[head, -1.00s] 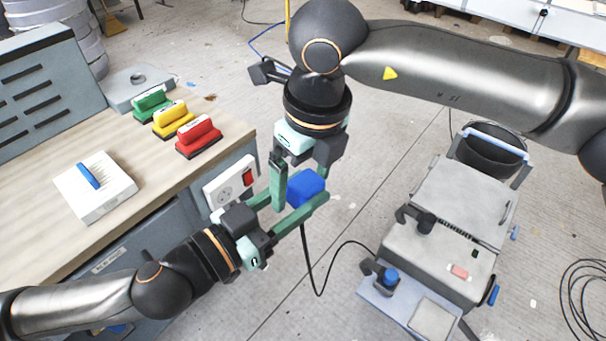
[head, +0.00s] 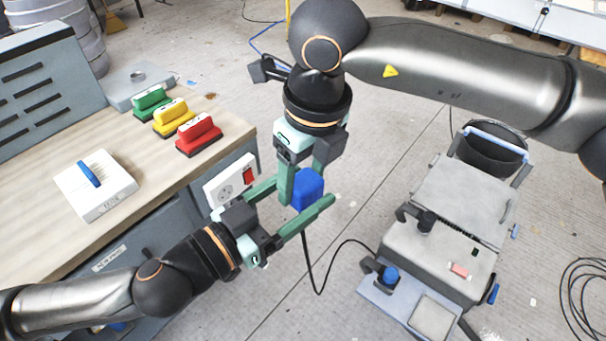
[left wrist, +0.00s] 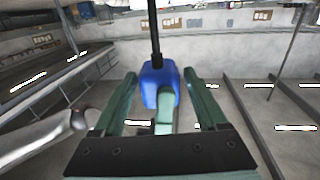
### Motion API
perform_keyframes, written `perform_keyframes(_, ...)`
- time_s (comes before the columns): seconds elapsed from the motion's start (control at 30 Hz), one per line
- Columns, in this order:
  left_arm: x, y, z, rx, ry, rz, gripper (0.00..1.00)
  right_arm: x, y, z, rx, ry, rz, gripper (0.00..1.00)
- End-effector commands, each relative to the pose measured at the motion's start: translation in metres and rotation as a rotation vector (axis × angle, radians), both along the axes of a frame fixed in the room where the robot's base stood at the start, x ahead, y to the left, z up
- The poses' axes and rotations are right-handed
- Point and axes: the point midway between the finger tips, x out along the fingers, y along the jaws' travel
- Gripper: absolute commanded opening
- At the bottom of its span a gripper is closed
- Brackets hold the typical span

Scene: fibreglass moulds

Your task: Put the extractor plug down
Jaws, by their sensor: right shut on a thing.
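The blue extractor plug (head: 308,190) is held in the air between my two grippers, in the middle of the head view. Its black cable hangs below it. My right gripper (head: 301,196) comes down from above and is shut on the plug. My left gripper (head: 304,193) reaches in from the lower left, open, with its fingers on either side of the plug. In the left wrist view the plug (left wrist: 158,85) sits between the spread left fingers (left wrist: 162,92), with gaps at both sides. One green right finger shows in front of it.
A white socket box (head: 230,182) with a red switch is at the bench side. The grey extractor (head: 440,255) stands at right, with open floor between.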

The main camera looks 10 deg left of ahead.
Motion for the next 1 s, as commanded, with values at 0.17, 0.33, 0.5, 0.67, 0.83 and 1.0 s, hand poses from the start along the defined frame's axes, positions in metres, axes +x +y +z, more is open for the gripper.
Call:
perform_keyframes(0.17,0.0,0.0,0.0,0.0,0.0,0.0,0.84,0.001,-0.001,0.0,0.0,-0.001,-0.002,0.06)
perform_keyframes(0.33,0.0,0.0,0.001,-0.006,-0.003,0.001,0.84,0.001,-0.001,0.0,-0.001,-0.001,-0.002,0.06)
perform_keyframes(0.5,0.005,-0.001,0.008,-0.077,-0.046,0.012,0.84,0.001,-0.001,0.0,-0.001,-0.001,-0.002,0.06)
perform_keyframes(0.67,0.01,-0.001,0.016,-0.191,-0.125,0.02,0.84,0.001,-0.001,0.0,-0.001,-0.001,-0.003,0.06)
perform_keyframes(0.83,0.011,-0.002,0.005,-0.249,-0.174,0.015,0.84,0.001,-0.001,0.0,-0.001,-0.001,-0.002,0.06)
perform_keyframes(1.0,0.011,-0.003,-0.031,-0.222,-0.152,0.016,0.84,0.001,-0.001,0.0,-0.001,-0.001,-0.002,0.06)
